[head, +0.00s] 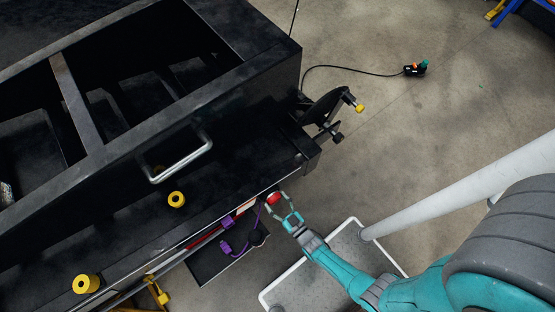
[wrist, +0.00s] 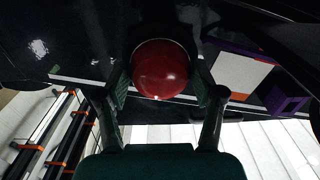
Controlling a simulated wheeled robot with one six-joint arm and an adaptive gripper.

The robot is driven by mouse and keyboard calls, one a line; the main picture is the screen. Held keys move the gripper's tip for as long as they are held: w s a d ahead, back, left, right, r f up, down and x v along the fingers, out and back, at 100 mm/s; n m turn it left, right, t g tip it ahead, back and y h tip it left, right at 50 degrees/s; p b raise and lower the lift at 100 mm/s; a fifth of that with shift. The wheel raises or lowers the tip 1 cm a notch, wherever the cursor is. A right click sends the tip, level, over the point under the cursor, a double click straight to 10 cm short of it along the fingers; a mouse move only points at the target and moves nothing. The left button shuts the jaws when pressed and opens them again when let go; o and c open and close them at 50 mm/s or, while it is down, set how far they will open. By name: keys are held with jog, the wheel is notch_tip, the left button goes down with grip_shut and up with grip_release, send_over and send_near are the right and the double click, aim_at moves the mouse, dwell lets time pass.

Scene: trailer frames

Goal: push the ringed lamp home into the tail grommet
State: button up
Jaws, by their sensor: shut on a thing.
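The red round lamp (head: 273,197) is between the fingers of my gripper (head: 279,204), at the side edge of the black trailer frame (head: 235,165). In the wrist view the lamp (wrist: 160,68) is a glossy red dome, and the two fingers of my gripper (wrist: 164,92) are shut on its sides. The lamp faces the dark trailer panel (wrist: 85,35). The tail grommet is not visible; the lamp and the dark panel hide that spot. I cannot tell whether the lamp touches the panel or how deep it sits.
Purple parts (head: 226,248) and a purple cable hang below the frame edge, left of my gripper, above a dark tray (head: 205,265). A purple block (wrist: 288,101) lies right of the lamp in the wrist view. Yellow rollers (head: 177,199) stand on the frame. The floor (head: 375,130) at right is mostly clear.

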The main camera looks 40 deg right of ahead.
jog(key=shift+w, duration=0.1)
jog(key=o, duration=1.3)
jog(key=s, duration=1.2)
jog(key=shift+s, duration=0.1)
